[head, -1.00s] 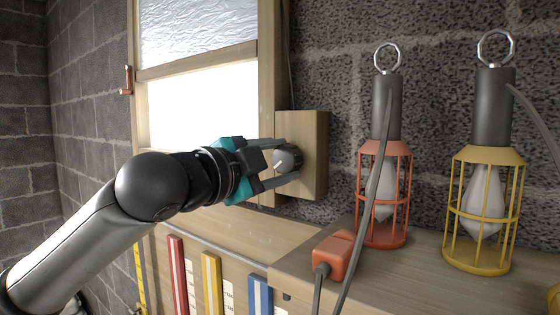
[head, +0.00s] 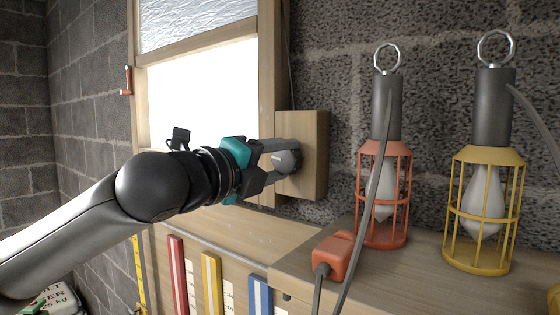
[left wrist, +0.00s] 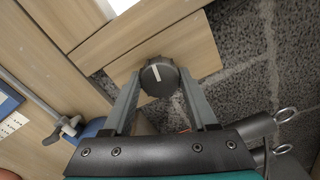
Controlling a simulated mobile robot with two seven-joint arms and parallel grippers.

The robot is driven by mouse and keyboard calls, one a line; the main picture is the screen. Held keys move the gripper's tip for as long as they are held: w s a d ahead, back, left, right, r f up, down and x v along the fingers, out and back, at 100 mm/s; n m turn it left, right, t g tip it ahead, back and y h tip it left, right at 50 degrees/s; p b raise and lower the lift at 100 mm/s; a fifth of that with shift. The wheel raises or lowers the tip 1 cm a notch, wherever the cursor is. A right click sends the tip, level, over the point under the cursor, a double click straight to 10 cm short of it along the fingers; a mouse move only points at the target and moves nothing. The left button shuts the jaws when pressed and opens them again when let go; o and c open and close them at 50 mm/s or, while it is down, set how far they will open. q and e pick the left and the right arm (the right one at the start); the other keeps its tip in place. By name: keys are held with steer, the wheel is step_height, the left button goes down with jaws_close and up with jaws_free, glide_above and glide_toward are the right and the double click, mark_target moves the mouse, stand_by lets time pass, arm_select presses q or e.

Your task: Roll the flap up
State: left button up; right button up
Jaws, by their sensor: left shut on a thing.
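The silvery flap (head: 190,22) hangs at the top of the wooden window frame (head: 268,85), with a wooden bar (head: 200,40) along its lower edge. Below the bar the opening is bright white. A dark round knob (head: 289,161) stands out from a wooden block (head: 316,150) at the right of the frame. My left gripper (head: 283,160) is shut on the knob, one finger on each side. In the left wrist view, the knob (left wrist: 158,78) sits between the fingertips, with a pale pointer line on its face. My right gripper is out of view.
An orange cage lamp (head: 385,200) and a yellow cage lamp (head: 484,205) stand on a wooden ledge (head: 400,285) to the right. An orange plug box (head: 333,256) with a cable lies before them. Red, yellow and blue strips hang below the sill.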

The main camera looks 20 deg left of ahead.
arm_select(q)
steer(key=shift+m, duration=1.2)
steer(key=o, duration=1.4)
steer(key=shift+b+v, duration=2.85)
steer(key=shift+v, duration=4.8)
